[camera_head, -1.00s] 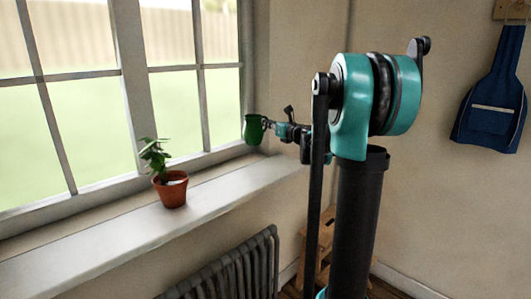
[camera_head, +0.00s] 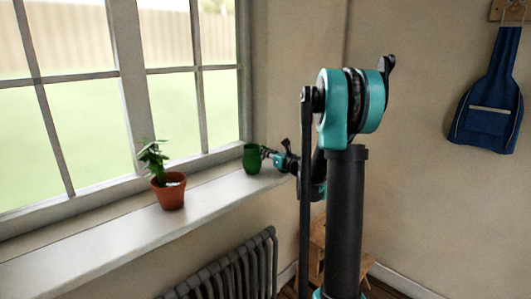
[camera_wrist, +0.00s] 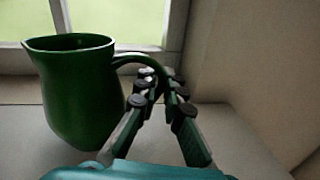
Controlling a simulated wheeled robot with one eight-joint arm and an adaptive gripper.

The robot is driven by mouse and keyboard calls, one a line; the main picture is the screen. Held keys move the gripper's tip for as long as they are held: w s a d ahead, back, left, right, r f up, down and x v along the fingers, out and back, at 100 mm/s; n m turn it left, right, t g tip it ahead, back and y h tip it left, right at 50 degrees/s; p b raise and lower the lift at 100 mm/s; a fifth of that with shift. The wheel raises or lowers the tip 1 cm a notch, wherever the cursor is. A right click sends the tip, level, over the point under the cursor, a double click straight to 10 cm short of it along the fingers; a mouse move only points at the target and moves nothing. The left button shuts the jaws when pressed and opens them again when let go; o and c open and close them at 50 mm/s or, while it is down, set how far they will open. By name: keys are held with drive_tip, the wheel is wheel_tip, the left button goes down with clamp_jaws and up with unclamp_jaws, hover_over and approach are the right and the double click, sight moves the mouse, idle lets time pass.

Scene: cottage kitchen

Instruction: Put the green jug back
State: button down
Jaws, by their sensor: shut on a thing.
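The green jug (camera_head: 251,159) is upright at the right end of the windowsill (camera_head: 95,243), near the corner wall. It also shows large in the wrist view (camera_wrist: 78,95), with its spout to the left and its handle to the right. My gripper (camera_head: 266,153) reaches it from the right. In the wrist view my gripper (camera_wrist: 160,83) has its fingers closed around the jug's handle. The jug's base is at or very close to the sill surface; I cannot tell whether it touches.
A potted plant (camera_head: 170,192) in a terracotta pot stands on the sill to the left of the jug. The window frame (camera_head: 133,90) rises behind. A radiator (camera_head: 232,268) is below the sill. A blue apron (camera_head: 488,112) hangs on the right wall. Sill between plant and jug is clear.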

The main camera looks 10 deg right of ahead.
drive_tip(key=c, duration=1.6)
unclamp_jaws()
drive_tip(key=shift+f, duration=0.1)
drive_tip(key=shift+c, duration=0.2)
drive_tip(key=shift+s+d, duration=0.2)
drive_tip(key=shift+s, duration=0.05)
drive_tip(key=v, duration=1.1)
drive_tip(key=shift+s, duration=0.2)
